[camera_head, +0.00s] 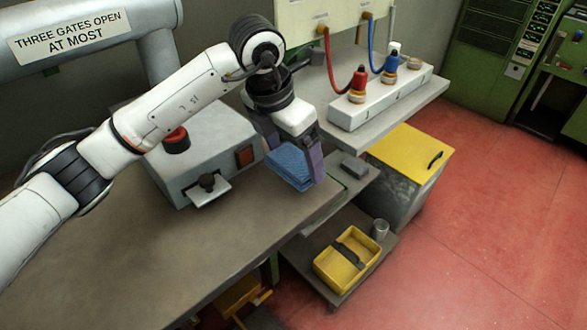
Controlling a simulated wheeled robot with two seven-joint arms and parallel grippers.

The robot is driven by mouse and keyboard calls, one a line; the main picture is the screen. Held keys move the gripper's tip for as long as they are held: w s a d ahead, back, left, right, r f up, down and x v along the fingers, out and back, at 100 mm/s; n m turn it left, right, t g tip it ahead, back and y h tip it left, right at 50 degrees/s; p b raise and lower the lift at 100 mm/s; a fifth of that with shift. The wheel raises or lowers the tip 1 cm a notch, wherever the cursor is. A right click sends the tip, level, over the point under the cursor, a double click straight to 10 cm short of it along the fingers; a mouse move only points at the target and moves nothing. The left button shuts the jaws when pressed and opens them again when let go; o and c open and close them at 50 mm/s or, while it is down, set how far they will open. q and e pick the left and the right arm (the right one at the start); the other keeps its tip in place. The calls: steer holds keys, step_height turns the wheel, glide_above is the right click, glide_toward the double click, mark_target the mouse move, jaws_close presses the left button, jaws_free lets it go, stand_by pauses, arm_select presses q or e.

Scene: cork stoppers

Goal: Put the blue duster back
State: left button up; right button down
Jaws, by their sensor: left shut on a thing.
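The blue duster (289,167) is a folded blue cloth. My left gripper (296,160) is shut on it, with one finger on each side. The gripper points down and holds the duster near the right edge of the brown bench (130,260), just right of the grey box (215,145). I cannot tell whether the duster touches the surface below. My right gripper is not in view.
The grey box has a red knob (176,140). Beyond the bench, a white block (380,97) holds red and blue plugs. A small grey block (355,167) lies on a ledge. Lower down are a yellow tray (322,271), a grey cup (380,229) and a yellow-lidded bin (410,150).

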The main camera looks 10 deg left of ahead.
mark_target(291, 162)
arm_select(q)
steer(key=shift+f, duration=1.95)
steer(key=shift+f, duration=0.2)
steer(key=o, duration=0.9)
steer(key=shift+r, duration=0.1)
steer(key=shift+r, duration=0.2)
steer(key=v, duration=1.2)
steer(key=shift+f, duration=0.1)
